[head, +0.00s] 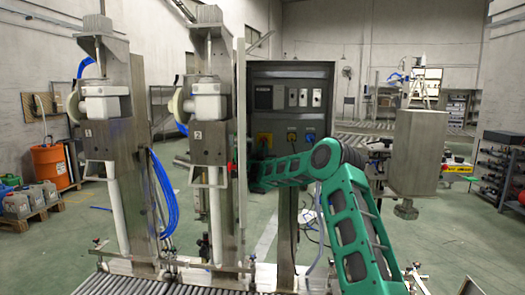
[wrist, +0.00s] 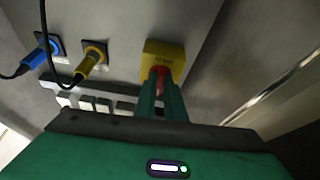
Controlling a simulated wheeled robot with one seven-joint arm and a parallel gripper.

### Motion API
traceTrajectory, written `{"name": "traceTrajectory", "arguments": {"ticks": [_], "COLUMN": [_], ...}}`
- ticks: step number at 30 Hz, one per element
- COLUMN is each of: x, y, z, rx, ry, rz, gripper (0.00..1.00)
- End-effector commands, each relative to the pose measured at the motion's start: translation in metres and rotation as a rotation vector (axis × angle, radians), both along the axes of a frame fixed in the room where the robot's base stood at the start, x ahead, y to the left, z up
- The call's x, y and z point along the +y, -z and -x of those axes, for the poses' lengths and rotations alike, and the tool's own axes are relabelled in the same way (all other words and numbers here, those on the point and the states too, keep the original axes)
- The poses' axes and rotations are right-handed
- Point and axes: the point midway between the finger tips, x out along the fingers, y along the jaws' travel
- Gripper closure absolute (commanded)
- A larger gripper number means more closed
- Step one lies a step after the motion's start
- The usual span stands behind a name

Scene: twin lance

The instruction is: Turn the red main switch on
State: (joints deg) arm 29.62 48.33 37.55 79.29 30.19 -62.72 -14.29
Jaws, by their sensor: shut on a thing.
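The red main switch (wrist: 158,72) sits on a yellow box (wrist: 166,52) on a grey panel. In the wrist view my gripper (wrist: 161,88) has its green fingers closed around the red knob, and they hide most of it. The exact angle of the knob cannot be told. In the head view the yellow box (head: 264,139) is at the lower left of the dark control cabinet (head: 290,105). My green arm reaches left toward the cabinet there; the fingertips cannot be made out.
A blue plug (wrist: 38,55) and a yellow plug (wrist: 92,60) with black cables are in sockets beside the switch. In the head view, steel filling columns (head: 213,150) stand close left of my arm. A steel block (head: 418,150) hangs at the right.

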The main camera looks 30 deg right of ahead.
Motion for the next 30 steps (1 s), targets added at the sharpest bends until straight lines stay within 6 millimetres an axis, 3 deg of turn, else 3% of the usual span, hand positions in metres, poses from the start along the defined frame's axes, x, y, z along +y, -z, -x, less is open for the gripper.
{"name": "traceTrajectory", "arguments": {"ticks": [21, 22, 24, 30], "x": [0.0042, 0.0042, 0.004, 0.0017], "y": [-0.0024, -0.0024, -0.0025, -0.0017], "z": [-0.0021, -0.0021, -0.0021, -0.0011], "rx": [-0.049, -0.049, -0.048, -0.046], "ry": [-0.007, -0.007, -0.006, -0.002], "rz": [-0.069, -0.069, -0.069, -0.067], "gripper": [1.0, 0.84, 0.72, 0.72]}}
